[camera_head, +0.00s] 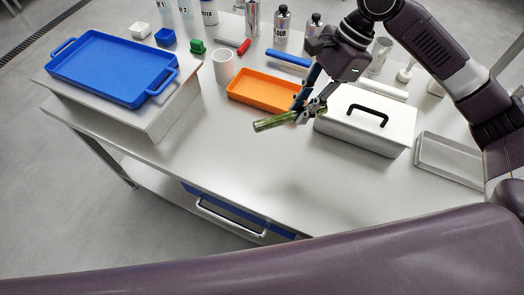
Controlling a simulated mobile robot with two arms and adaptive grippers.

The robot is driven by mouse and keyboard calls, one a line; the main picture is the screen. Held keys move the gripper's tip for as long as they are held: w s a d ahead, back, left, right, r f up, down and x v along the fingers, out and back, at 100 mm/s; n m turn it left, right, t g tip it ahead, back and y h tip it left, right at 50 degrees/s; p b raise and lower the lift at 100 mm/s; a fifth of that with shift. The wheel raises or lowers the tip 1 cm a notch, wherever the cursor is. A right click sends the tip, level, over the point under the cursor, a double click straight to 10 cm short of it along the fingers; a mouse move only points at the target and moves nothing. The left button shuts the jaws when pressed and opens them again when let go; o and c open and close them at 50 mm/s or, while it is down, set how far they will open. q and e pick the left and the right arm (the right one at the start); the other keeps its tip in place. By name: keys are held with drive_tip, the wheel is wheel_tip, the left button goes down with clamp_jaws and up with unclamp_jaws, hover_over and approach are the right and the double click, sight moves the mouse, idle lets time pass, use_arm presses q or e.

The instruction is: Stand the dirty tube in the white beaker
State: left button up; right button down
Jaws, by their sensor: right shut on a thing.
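My right gripper (310,108) is shut on a green-tinted tube (274,122). The tube lies nearly level in the jaws, its free end pointing left, above the table in front of the orange tray. The jaws hide its other end. The white beaker (223,67) stands upright on the table, left of the orange tray and up and left of my gripper. The tube is apart from it. The inside of the beaker is mostly hidden. My left gripper is not in view.
The orange tray (238,96) lies behind the tube. A white lidded box (345,129) with a black handle stands right. A blue tray (70,64) sits on a raised white platform (165,122) at left. Bottles (283,25) line the back. The front table middle is clear.

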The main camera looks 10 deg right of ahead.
wheel_tip(320, 180, down, 9)
hover_over(288, 162)
drive_tip(key=d, duration=0.2)
drive_tip(key=f, duration=0.6)
drive_tip(key=shift+w+a+f, duration=0.2)
drive_tip(key=shift+a, duration=0.05)
drive_tip(key=shift+f, duration=2.3)
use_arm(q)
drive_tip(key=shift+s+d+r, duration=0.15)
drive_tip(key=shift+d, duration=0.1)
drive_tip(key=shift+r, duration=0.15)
use_arm(e)
drive_tip(key=c, duration=1.8)
unclamp_jaws()
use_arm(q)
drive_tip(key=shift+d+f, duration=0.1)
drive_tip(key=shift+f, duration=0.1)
